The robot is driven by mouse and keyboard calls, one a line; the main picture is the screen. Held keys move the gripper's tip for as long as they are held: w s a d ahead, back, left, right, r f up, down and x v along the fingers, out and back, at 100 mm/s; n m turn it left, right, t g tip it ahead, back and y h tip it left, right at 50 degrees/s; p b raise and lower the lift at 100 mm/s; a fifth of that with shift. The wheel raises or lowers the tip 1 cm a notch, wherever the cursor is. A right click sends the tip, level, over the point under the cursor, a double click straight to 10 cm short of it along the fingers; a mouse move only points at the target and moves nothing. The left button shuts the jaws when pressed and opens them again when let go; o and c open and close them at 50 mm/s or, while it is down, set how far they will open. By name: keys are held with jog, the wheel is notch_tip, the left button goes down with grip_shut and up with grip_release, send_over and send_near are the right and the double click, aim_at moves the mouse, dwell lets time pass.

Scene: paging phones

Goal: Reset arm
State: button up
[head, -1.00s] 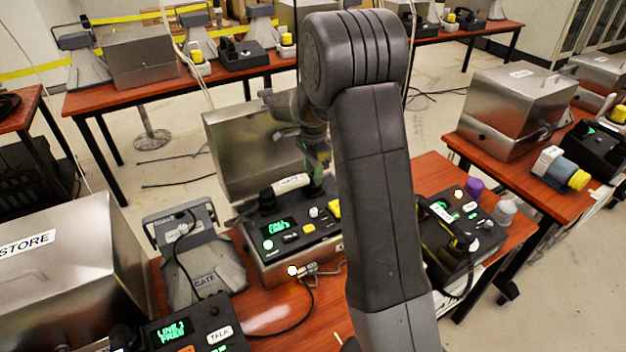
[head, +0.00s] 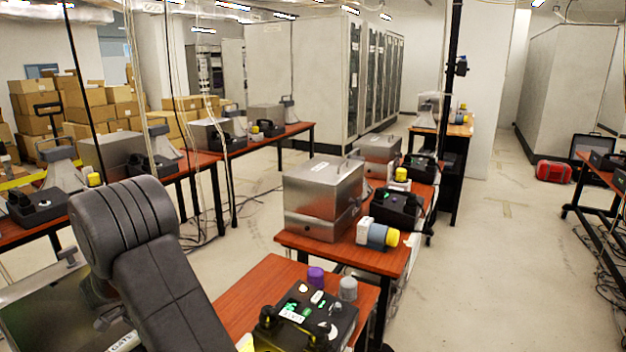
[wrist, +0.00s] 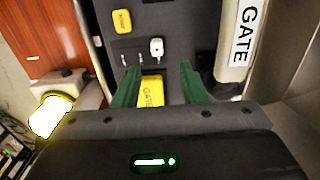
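My gripper (wrist: 160,70) shows in the wrist view as two green fingers standing apart, with nothing seen held between them. It is over a dark phone panel (wrist: 180,12). A GATE-labelled handset (wrist: 241,35) is to the right. In the head view my arm is bent at the lower left, and my gripper is out of sight.
A black phone unit (head: 305,318) with purple (head: 316,275) and grey (head: 348,288) caps sits on the near red table (head: 255,290). A metal box (head: 322,197) stands on the table behind. Open floor (head: 480,260) lies to the right.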

notch_tip(320, 180, down, 7)
jog(key=shift+f+p, duration=0.2)
jog(key=shift+p, duration=0.35)
jog(key=shift+s+d+f, duration=0.2)
jog(key=shift+s+d, duration=0.1)
jog(key=shift+d, duration=0.3)
jog(key=shift+d, duration=0.1)
